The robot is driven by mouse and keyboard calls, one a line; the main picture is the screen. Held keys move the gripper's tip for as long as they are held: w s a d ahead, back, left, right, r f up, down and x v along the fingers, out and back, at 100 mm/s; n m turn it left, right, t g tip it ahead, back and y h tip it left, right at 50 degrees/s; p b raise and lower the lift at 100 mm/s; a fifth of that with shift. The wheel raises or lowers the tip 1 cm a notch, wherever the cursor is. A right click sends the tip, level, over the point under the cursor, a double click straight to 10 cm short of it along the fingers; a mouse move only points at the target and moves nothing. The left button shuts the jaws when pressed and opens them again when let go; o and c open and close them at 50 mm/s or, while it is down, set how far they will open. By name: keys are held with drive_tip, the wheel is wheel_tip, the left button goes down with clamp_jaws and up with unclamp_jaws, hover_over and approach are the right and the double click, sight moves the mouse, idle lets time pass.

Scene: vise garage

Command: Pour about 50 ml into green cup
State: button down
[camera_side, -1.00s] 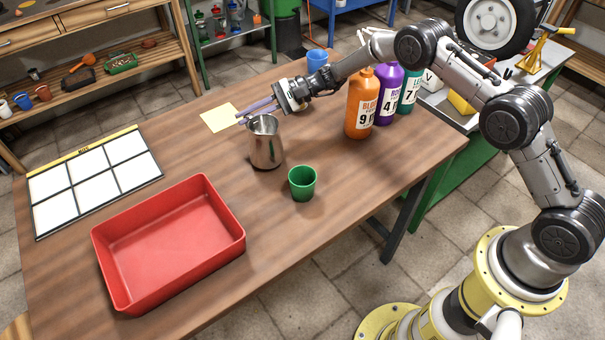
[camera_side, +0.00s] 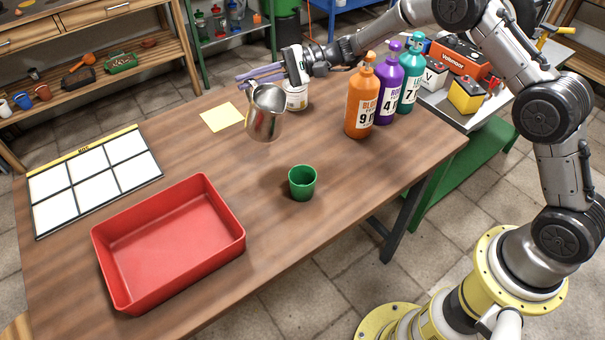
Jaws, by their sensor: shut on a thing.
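A green cup (camera_side: 302,184) stands upright on the wooden table, right of the red tray. A steel pitcher (camera_side: 264,114) is held in the air above the table, behind and left of the cup, slightly tilted. My gripper (camera_side: 256,82) is shut on the pitcher near its rim, on the far side; the exact contact is partly hidden. The pitcher's contents cannot be seen, and no liquid shows flowing. The inside of the cup is too dark to tell its level.
A red tray (camera_side: 168,242) lies front left, with a white grid board (camera_side: 94,180) behind it. Orange (camera_side: 360,100), purple (camera_side: 387,90) and teal (camera_side: 411,78) bottles stand at the right edge. A yellow note (camera_side: 222,117) lies left.

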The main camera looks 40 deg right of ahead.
sight(279, 123)
drive_tip(key=shift+s+r+n, duration=0.5)
drive_tip(key=shift+s+r, duration=0.2)
drive_tip(key=shift+s, duration=0.05)
drive_tip(key=s+f+n, duration=0.1)
drive_tip(key=f, duration=0.1)
drive_tip(key=s+f+n+t+y, duration=0.1)
drive_tip(key=s, duration=0.1)
drive_tip(key=shift+d+f, duration=0.15)
drive_tip(key=shift+f, duration=0.2)
drive_tip(key=s+n+y, duration=0.1)
drive_tip(key=s+r+n, duration=0.1)
drive_tip(key=n, duration=0.1)
drive_tip(key=shift+d+r+y, duration=0.1)
drive_tip(key=shift+r+y, duration=0.1)
drive_tip(key=shift+y, duration=0.2)
drive_tip(key=shift+s, duration=0.15)
drive_tip(key=shift+s+f+n+y, duration=0.2)
drive_tip(key=shift+s+f+n, duration=0.1)
drive_tip(key=shift+f+n, duration=0.4)
drive_tip(key=shift+s+f+n+y, duration=0.25)
drive_tip(key=shift+f+n, duration=0.15)
drive_tip(key=shift+f, duration=0.5)
drive_tip(key=shift+s+r+n, duration=0.15)
drive_tip(key=shift+s+n, duration=0.1)
drive_tip(key=shift+n, duration=0.05)
drive_tip(key=shift+s+r+n+y, duration=0.35)
drive_tip(key=shift+s+n, duration=0.15)
drive_tip(key=shift+n, duration=0.2)
